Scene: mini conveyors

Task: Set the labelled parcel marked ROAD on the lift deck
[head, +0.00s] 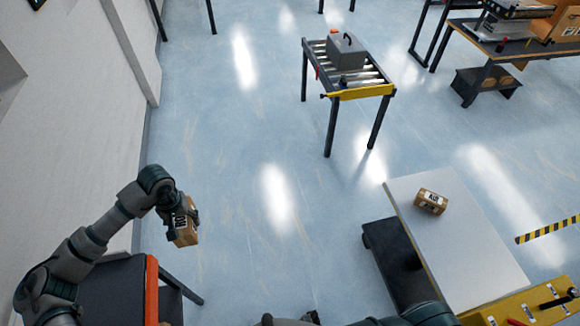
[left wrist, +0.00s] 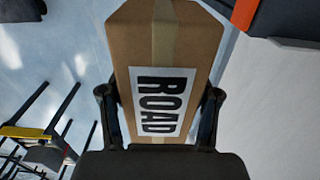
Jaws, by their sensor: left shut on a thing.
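A brown cardboard parcel with a tape strip and a white label reading ROAD (left wrist: 158,102) fills the middle of the left wrist view. In the head view the parcel (head: 185,231) hangs above the floor at the left. My left gripper (head: 184,212) is shut on it, one finger on each side, as the left wrist view shows. A pale grey flat deck (head: 462,243), apparently the lift deck, is at the right, well away from the held parcel. A second brown labelled parcel (head: 431,202) lies on its far part; its label is too small to read surely.
A roller conveyor table (head: 357,92) with a grey case (head: 345,52) stands at the back. A dark stand with an orange edge (head: 151,290) is below my left arm. A white wall runs along the left. A yellow panel (head: 530,303) adjoins the deck. Open floor lies between.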

